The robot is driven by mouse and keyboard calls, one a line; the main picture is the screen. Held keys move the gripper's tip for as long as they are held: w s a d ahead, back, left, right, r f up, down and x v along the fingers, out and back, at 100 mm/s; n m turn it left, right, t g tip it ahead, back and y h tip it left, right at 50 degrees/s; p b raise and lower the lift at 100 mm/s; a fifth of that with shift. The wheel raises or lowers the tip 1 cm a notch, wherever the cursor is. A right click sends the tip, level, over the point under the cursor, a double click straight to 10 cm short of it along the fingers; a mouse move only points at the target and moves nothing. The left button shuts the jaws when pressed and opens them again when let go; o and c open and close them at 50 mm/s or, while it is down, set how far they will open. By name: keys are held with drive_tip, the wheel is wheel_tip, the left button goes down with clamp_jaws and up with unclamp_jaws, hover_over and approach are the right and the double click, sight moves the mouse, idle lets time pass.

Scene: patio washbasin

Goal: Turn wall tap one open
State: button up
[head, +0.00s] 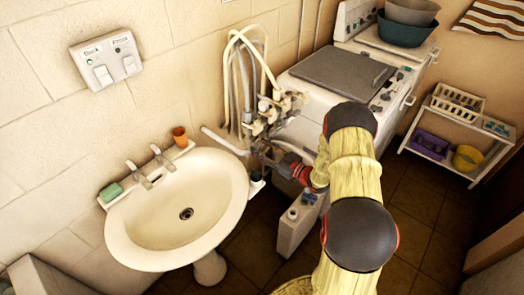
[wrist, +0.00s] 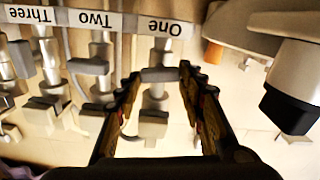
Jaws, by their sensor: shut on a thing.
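The wrist view shows the row of wall taps upside down, with white labels. Wall tap one (wrist: 155,98) is grey metal and sits below the label "One" (wrist: 167,26). My gripper (wrist: 160,74) has a dark finger on each side of this tap, and its fingertips are shut on the tap's grey handle (wrist: 159,75), which lies crosswise between them. In the head view my gripper (head: 265,156) reaches left to the lower part of the tap cluster (head: 262,124); the contact itself is too small to make out there.
Tap two (wrist: 98,70) and tap three (wrist: 48,82) stand left of tap one in the wrist view. The washbasin (head: 133,240) is left of my gripper, with an orange cup (head: 180,137) on its rim. A white washing machine (head: 318,95) stands behind. Pale hoses (head: 232,85) hang by the taps.

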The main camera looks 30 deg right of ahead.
drive_tip(key=n+b, duration=0.2)
drive_tip(key=n, duration=0.1)
drive_tip(key=n+b, duration=0.1)
drive_tip(key=b, duration=0.1)
drive_tip(key=shift+f, duration=0.25)
drive_tip(key=n+b, duration=1.1)
drive_tip(key=b, duration=0.1)
drive_tip(key=shift+a+n, duration=0.15)
drive_tip(key=shift+n, duration=0.25)
drive_tip(key=o, duration=1.2)
drive_tip(key=shift+s, duration=0.1)
drive_tip(key=v, duration=1.2)
